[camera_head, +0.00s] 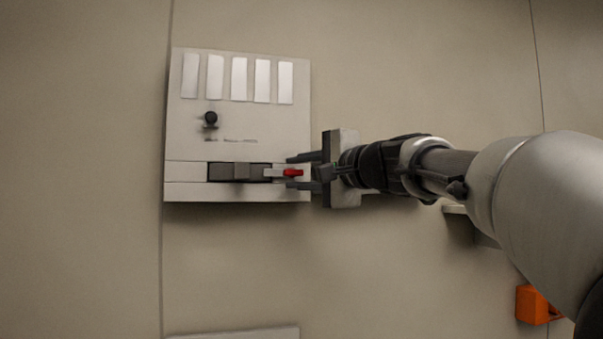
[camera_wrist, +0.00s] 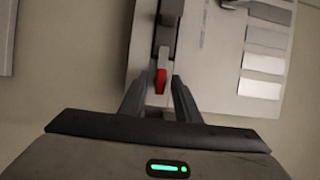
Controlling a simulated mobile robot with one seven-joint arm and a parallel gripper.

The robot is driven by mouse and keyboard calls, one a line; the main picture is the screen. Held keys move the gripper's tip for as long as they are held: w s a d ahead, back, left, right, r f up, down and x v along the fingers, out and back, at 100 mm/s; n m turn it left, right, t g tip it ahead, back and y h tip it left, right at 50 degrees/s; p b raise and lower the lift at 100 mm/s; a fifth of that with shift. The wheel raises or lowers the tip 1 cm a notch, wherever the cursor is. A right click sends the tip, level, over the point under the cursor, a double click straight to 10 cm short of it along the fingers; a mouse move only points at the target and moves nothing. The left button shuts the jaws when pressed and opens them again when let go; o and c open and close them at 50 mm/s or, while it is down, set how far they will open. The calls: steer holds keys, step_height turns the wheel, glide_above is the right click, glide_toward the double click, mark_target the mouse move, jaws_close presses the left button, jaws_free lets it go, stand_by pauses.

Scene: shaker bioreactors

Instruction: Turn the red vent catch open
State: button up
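The red vent catch (camera_head: 293,173) is a small red tip on a light lever at the right end of a dark slot, low on a pale wall panel (camera_head: 260,125). In the wrist view the red catch (camera_wrist: 160,81) lies between the far ends of my fingers. My gripper (camera_head: 292,172) comes from the right with its two fingers apart, one above and one below the catch. In the wrist view the gripper (camera_wrist: 158,84) is open, with a gap visible on both sides of the catch. Contact with the catch is not visible.
The panel carries several pale slats (camera_head: 239,79) on top and a black knob (camera_head: 210,118) below them. A grey block (camera_head: 235,172) sits in the slot. An orange object (camera_head: 534,305) is at the lower right. The wall left of the panel is bare.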

steer(key=shift+s, duration=0.1)
jaws_close()
steer(key=shift+r, duration=0.15)
steer(key=n+g+h+p, duration=0.1)
steer(key=n+p, duration=0.1)
steer(key=n, duration=0.1)
steer(key=shift+r, duration=0.2)
steer(key=n+h+p, duration=0.1)
steer(key=n, duration=0.1)
steer(key=n+h+p, duration=0.1)
steer(key=n+p, duration=0.1)
steer(key=n+h+p, duration=0.1)
steer(key=n+h, duration=0.1)
steer(key=n, duration=0.1)
steer(key=shift+s+a+r, duration=0.1)
steer(key=shift+a+r, duration=0.1)
steer(key=shift+r, duration=0.05)
steer(key=n+h+p, duration=0.2)
steer(key=n, duration=0.1)
steer(key=shift+a+f, duration=0.1)
steer(key=shift+a, duration=0.05)
steer(key=shift+n+h, duration=0.3)
stand_by(0.4)
